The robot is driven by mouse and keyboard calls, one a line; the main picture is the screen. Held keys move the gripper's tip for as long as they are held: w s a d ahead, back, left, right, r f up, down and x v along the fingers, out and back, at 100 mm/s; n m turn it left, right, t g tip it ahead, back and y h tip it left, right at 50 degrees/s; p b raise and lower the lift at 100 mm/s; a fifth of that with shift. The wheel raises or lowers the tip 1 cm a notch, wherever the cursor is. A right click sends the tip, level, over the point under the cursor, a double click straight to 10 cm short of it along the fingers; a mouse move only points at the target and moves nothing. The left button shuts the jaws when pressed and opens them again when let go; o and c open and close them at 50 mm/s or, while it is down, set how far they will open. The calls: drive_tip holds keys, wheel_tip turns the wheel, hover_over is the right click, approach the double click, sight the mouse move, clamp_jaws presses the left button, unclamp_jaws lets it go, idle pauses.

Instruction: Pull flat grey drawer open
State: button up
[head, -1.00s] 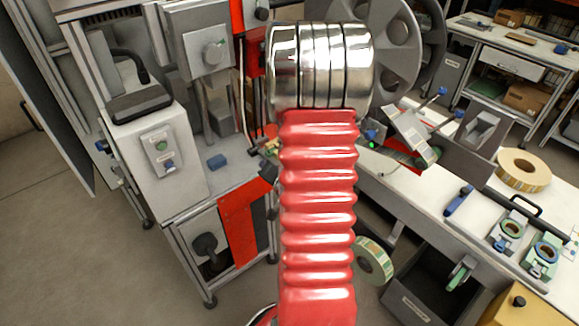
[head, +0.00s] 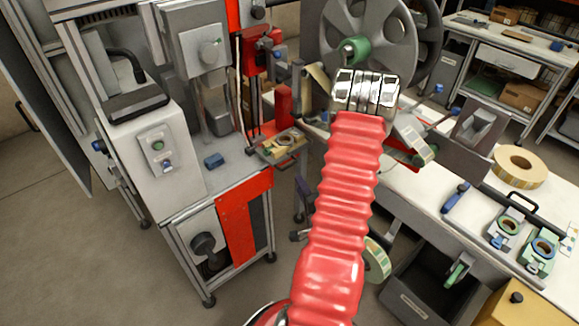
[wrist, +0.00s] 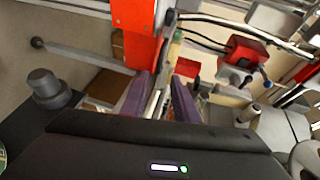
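A flat pale grey drawer front (head: 510,63) shows under the back right table in the head view, apparently shut and far from my arm. A dark grey open-topped box with a label (head: 428,275) sits low under the long white bench; I cannot tell whether it is a drawer. In the wrist view my gripper (wrist: 165,88) has two purple fingers with a gap between them, and no held object is visible. It points toward a red-and-grey machine. In the head view my red arm hides most of the gripper.
A machine with red panels (head: 240,232) stands left of my arm. A large grey reel (head: 385,40) is behind the arm. The white bench (head: 425,195) at right carries tape rolls (head: 520,167) and dispensers. Open floor (head: 100,270) lies at lower left.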

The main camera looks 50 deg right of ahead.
sight(289, 165)
drive_tip(key=shift+w+d, duration=0.1)
drive_tip(key=shift+w, duration=0.05)
drive_tip(key=x, duration=1.3)
drive_tip(key=shift+w+d+f, duration=0.1)
drive_tip(key=shift+w+d, duration=0.1)
drive_tip(key=shift+c, duration=0.3)
